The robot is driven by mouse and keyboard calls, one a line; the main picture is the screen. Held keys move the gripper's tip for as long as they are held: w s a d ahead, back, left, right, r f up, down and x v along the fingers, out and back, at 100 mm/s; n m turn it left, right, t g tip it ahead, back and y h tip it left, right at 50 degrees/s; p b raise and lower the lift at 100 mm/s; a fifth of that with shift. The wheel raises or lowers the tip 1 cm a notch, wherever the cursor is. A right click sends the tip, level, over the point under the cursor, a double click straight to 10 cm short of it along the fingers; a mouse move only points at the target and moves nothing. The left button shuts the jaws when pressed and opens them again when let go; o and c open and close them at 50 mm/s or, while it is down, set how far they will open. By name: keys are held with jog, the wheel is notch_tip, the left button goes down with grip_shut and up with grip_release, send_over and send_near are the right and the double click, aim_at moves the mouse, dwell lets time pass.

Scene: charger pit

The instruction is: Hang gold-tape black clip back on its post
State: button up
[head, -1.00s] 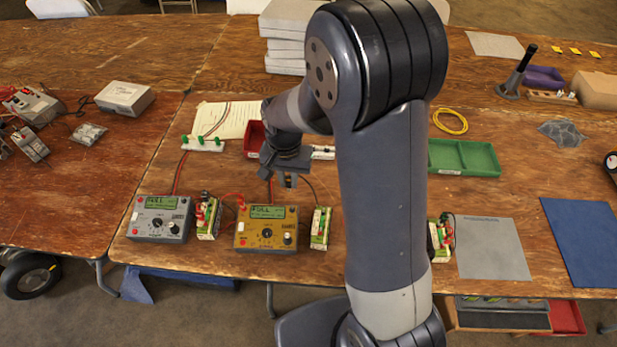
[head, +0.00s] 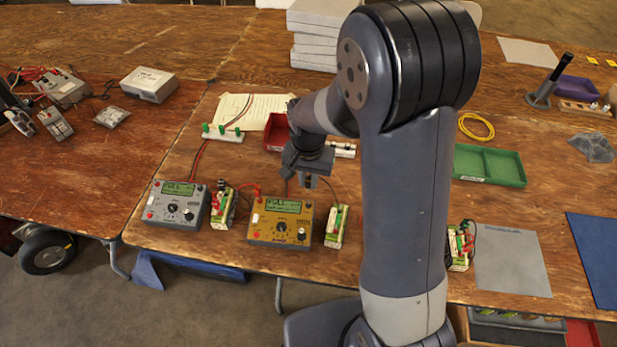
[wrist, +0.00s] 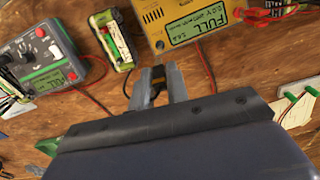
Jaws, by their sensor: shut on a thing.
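The black clip (wrist: 158,76) with a gold band is between my gripper's fingers (wrist: 159,83) in the wrist view. My gripper is shut on it and also shows in the head view (head: 308,183), above the table behind the yellow charger (head: 281,220). A white board with green posts (head: 222,133) stands to the left of my gripper; part of it shows at the right of the wrist view (wrist: 298,106). A second white strip (head: 343,150) lies behind and right of my gripper, partly hidden by my arm. I cannot tell which post belongs to the clip.
A grey charger (head: 174,206) stands left of the yellow one. Battery packs (head: 222,207) (head: 337,226) with leads stand beside them. A red bin (head: 276,133) is behind my gripper. A green tray (head: 489,166) is right of my arm, which hides the table's middle.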

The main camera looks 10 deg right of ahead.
aim_at(309, 201)
jog(key=shift+f+b, duration=2.2)
jog(key=shift+f, duration=0.8)
jog(key=shift+f, duration=0.2)
jog(key=o, duration=0.8)
jog(key=shift+o, duration=0.5)
jog(key=shift+o, duration=0.7)
jog(key=shift+r+p, duration=2.65)
jog(key=shift+r, duration=1.15)
